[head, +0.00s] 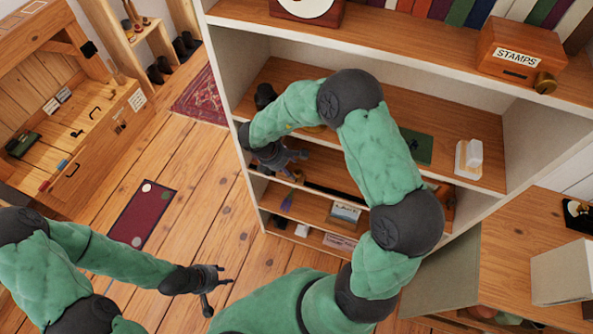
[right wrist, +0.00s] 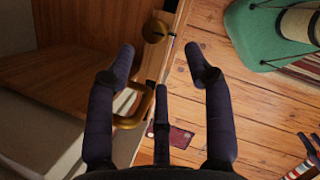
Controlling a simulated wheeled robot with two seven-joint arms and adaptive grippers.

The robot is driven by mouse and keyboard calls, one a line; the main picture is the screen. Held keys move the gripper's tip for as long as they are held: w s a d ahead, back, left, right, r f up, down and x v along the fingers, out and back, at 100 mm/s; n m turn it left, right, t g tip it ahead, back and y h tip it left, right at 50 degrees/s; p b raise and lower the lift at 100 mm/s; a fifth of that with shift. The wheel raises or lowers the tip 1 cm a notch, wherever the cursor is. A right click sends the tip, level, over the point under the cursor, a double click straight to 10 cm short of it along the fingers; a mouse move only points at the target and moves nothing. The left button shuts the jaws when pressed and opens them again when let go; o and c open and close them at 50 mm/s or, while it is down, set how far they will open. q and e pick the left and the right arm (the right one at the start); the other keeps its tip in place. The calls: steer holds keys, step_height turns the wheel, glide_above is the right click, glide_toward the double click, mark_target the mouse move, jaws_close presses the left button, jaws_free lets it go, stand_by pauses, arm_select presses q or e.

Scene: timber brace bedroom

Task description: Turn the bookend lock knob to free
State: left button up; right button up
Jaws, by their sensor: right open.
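A round brass knob (right wrist: 154,30) with a dark slot shows in the right wrist view, at the edge of a wooden board. A bent brass handle or bracket (right wrist: 138,110) is below it. I cannot tell for certain which brass part is the bookend lock knob. My right gripper (right wrist: 159,62) is open, its fingers spread either side of the brass parts, without clear contact. In the head view my right gripper (head: 294,162) is at the bookcase's left side, and my arm hides the shelf behind it. My left gripper (head: 219,289) is open and empty above the floor.
The white-sided bookcase (head: 225,65) has several wooden shelves. A STAMPS box (head: 520,50) with a brass knob stands on its upper shelf. A green item (head: 417,146) and a white block (head: 468,158) are on a lower shelf. Floor left of the bookcase is mostly clear.

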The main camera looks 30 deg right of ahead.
mark_target(298, 171)
steer(key=shift+s+d, duration=0.15)
steer(key=shift+d, duration=0.85)
steer(key=shift+b+x, duration=0.75)
steer(key=shift+x, duration=1.75)
steer(key=shift+a, duration=0.15)
jaws_close()
